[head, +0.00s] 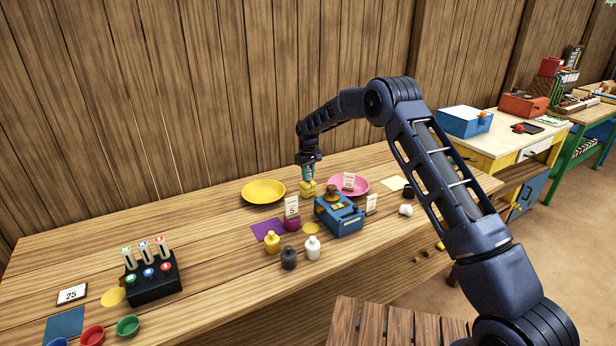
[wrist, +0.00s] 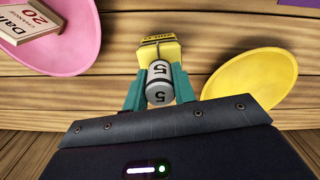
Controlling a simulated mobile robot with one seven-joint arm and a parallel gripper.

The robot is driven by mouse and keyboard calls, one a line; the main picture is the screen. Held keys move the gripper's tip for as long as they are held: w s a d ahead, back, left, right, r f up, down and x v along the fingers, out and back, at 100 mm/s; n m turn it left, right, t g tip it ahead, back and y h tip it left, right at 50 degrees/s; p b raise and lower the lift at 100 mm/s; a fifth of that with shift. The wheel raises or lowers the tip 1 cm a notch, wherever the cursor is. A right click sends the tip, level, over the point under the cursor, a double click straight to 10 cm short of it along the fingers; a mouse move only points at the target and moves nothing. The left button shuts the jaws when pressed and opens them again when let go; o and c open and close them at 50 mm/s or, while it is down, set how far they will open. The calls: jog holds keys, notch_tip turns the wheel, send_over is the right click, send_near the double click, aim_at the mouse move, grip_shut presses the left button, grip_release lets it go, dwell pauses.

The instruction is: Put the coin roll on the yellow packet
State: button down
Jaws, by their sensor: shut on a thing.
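The coin roll (wrist: 159,88) is a pale grey cylinder marked with 5s, seen in the wrist view between two teal fingers. My gripper (head: 307,177) is shut on it; the fingers also show in the wrist view (wrist: 160,80). The yellow packet (head: 307,193) lies on the wooden counter, just below my gripper in the head view. In the wrist view the packet (wrist: 158,47) shows just beyond the roll, and the roll hides part of it. I cannot tell whether roll and packet touch.
A yellow plate (head: 262,191) and a pink plate (head: 358,188) flank the packet; a card block (wrist: 30,22) lies on the pink plate. A blue balance box (head: 343,219) stands in front. Small bottles (head: 289,258) stand nearer. The wooden wall (head: 240,90) is behind.

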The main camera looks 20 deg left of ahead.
jog(key=shift+f, duration=0.35)
jog(key=shift+f, duration=0.1)
jog(key=c, duration=1.1)
grip_release()
jog(key=shift+c, duration=0.2)
notch_tip(320, 180, up, 12)
jog(key=shift+f, duration=0.1)
jog(key=shift+r, duration=0.2)
